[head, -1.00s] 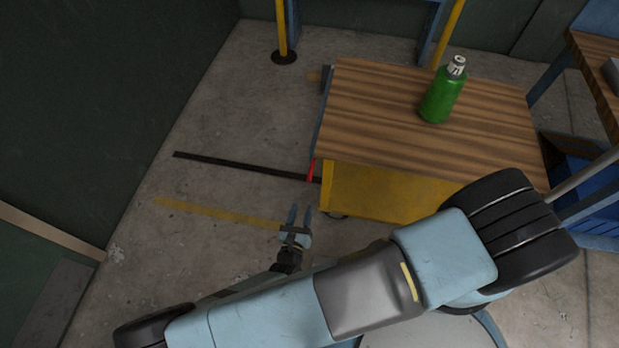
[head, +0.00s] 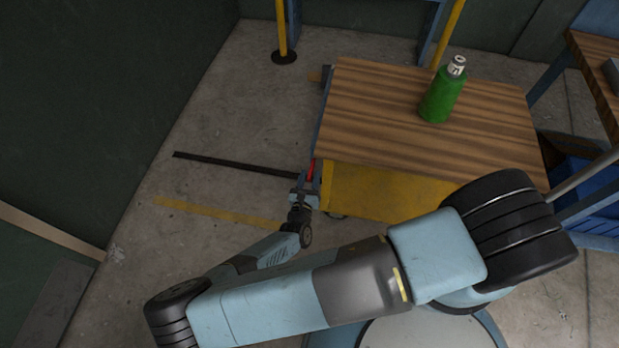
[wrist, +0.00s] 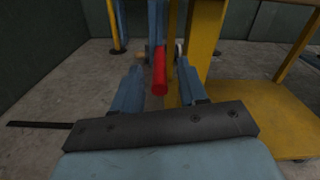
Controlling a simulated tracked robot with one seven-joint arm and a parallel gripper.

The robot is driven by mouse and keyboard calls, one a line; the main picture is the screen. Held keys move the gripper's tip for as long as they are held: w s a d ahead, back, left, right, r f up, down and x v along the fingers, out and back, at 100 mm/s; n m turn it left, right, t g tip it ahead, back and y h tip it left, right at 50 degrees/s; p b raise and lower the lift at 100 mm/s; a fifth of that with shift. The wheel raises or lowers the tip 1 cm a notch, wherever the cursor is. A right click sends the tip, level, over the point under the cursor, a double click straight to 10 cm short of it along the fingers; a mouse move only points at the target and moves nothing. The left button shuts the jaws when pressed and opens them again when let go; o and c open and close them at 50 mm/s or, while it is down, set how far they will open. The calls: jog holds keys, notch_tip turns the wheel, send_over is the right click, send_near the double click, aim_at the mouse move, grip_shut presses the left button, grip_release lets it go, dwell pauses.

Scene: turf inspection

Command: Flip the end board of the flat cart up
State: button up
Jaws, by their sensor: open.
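The flat cart (head: 420,110) has a striped wooden top and a yellow lower part (head: 385,190). Its end board (head: 322,115) shows as a thin blue-grey edge at the left end, hanging down beside the top. A red handle (head: 311,172) is at the board's near corner. In the wrist view the red handle (wrist: 159,75) points toward me, in front of the blue-grey board (wrist: 157,22) seen edge-on. My gripper (head: 306,184) is open, its two fingers on either side of the red handle. I cannot tell whether they touch it.
A green bottle (head: 441,95) stands on the cart top. Yellow posts (head: 283,30) rise behind the cart. A workbench (head: 598,60) and a blue bin (head: 585,180) are at the right.

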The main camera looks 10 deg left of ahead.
grip_shut()
dwell(0.4)
